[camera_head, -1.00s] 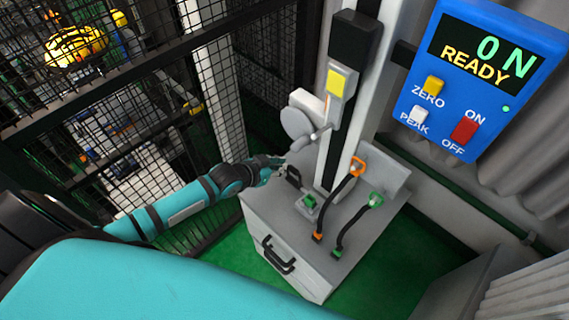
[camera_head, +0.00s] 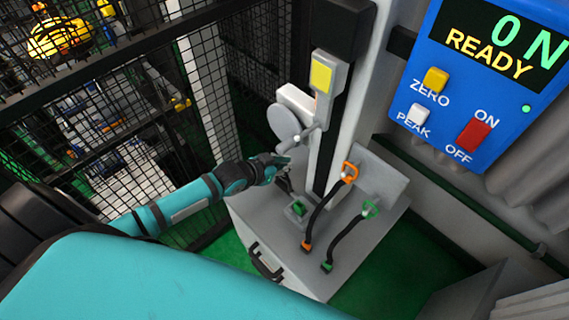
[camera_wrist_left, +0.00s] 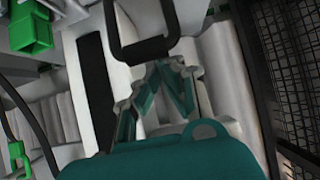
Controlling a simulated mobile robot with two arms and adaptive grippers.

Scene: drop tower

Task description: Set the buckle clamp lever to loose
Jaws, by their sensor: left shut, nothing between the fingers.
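The black U-shaped handle, which looks like the clamp lever (camera_head: 283,183), stands at the left part of the grey base block, partly hidden by my gripper in the head view. It also shows at the top middle of the left wrist view (camera_wrist_left: 146,49), in front of the fingertips. My left gripper (camera_head: 286,162) is shut and empty, just above and beside the lever in the head view. Its fingers also show in the left wrist view (camera_wrist_left: 163,72). I cannot tell whether they touch the lever. My right gripper is not in view.
The grey base block (camera_head: 270,222) carries a green block (camera_head: 298,208) and two black straps with orange (camera_head: 349,172) and green (camera_head: 370,208) ends. A pale column (camera_head: 350,100) rises behind. A mesh fence (camera_head: 205,100) stands left. A blue display panel (camera_head: 480,80) is at upper right.

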